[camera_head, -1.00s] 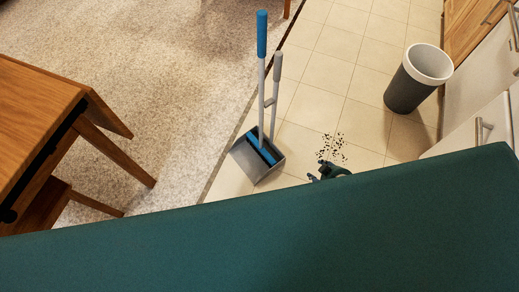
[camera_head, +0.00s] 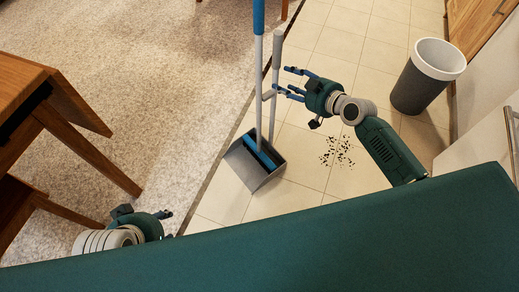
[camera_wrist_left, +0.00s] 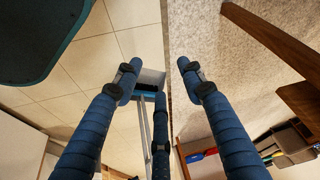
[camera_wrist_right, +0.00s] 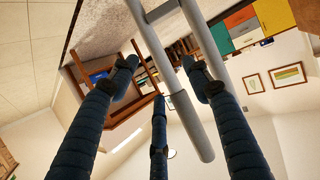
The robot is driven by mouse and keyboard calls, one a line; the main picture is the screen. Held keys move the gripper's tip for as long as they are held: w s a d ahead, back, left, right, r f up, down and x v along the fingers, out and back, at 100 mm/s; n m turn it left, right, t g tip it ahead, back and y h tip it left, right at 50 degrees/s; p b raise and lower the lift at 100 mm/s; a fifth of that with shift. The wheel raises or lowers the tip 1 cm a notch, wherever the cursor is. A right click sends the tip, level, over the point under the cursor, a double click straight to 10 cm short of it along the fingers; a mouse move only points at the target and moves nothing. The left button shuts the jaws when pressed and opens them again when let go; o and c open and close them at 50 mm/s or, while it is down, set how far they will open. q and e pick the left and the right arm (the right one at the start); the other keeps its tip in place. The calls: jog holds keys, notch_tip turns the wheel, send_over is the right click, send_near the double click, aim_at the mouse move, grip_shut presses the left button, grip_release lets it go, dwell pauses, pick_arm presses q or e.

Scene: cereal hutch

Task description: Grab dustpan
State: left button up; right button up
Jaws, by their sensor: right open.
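The grey dustpan (camera_head: 243,172) stands on the tiles in the head view. Its upright grey handle (camera_head: 277,70) is beside a broom pole with a blue grip (camera_head: 259,16). The broom's blue head (camera_head: 260,156) sits in the pan. My right gripper (camera_head: 287,80) is open just right of the handle, fingers toward it. In the right wrist view, the thick grey handle grip (camera_wrist_right: 189,125) shows between the spread fingers; contact cannot be told. My left gripper (camera_head: 167,214) is open and empty, low at left. The left wrist view shows the dustpan (camera_wrist_left: 152,77) beyond its fingers.
Dark crumbs (camera_head: 338,152) lie on the tiles right of the dustpan. A grey bin with a white rim (camera_head: 440,58) stands by the cabinets (camera_head: 485,30). A wooden table (camera_head: 30,85) is at left on carpet. Tiles around the pan are mostly clear.

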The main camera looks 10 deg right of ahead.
aim_at(277, 74)
jog(key=b+x, duration=0.1)
jog(key=x, duration=0.5)
jog(key=shift+r, duration=0.2)
pick_arm(q)
jog(key=w+d+r+t, duration=0.2)
jog(key=w+r+t, duration=0.1)
jog(key=w, duration=0.5)
jog(key=shift+d+t+h, duration=0.25)
jog(key=shift+t+h, duration=0.05)
jog(key=shift+h, duration=0.1)
pick_arm(e)
grip_shut()
jog(key=shift+w+r, duration=0.2)
jog(key=shift+r, duration=0.05)
